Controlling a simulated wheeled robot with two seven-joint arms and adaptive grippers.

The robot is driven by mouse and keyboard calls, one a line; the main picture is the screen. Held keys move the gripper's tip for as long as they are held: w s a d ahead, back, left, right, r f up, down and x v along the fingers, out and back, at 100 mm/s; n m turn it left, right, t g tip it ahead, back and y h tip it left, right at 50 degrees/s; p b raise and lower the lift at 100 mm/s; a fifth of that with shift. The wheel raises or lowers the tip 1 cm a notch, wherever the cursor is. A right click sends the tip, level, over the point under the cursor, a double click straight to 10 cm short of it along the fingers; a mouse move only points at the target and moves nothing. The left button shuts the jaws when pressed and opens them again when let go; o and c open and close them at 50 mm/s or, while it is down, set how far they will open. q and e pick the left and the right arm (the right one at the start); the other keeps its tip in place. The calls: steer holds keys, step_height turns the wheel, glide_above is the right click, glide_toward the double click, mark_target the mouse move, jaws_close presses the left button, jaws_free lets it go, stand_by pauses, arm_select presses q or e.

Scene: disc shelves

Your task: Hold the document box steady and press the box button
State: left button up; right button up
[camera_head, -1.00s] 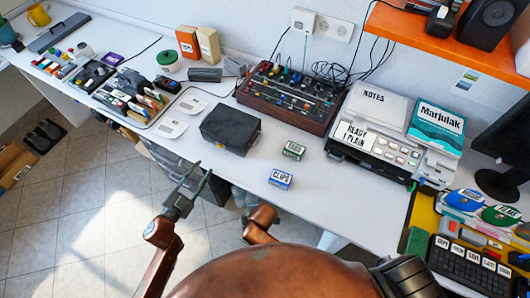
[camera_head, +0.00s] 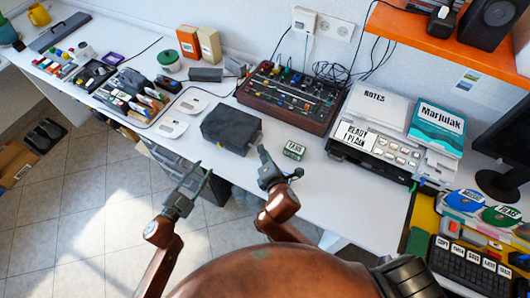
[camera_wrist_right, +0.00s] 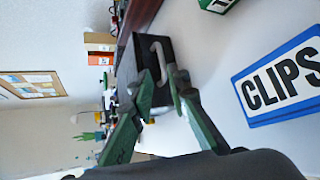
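The document box, a dark grey box (camera_head: 230,127), sits on the white table near its front edge. In the right wrist view its dark body (camera_wrist_right: 137,62) shows past my fingers, with a light grey handle-like piece. I cannot make out its button clearly. My right gripper (camera_head: 280,162) is open and empty, in front of and right of the box, apart from it in the head view. Its green fingers (camera_wrist_right: 160,88) overlap the box in the wrist view. My left gripper (camera_head: 198,170) is open and empty, front-left of the box, off the table's front edge.
A small green box (camera_head: 294,150) stands right of the document box. A mixer (camera_head: 290,97) stands behind, a READY printer-like unit (camera_head: 385,150) to the right.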

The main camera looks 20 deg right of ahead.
mark_target(260, 139)
steer(key=shift+w+d, duration=0.2)
steer(key=shift+d, duration=0.1)
steer(key=x, duration=0.7)
steer(key=shift+w+f, duration=0.1)
steer(key=shift+f, duration=0.1)
steer(key=shift+c, duration=0.3)
jaws_close()
arm_select(q)
jaws_close()
stand_by(0.9)
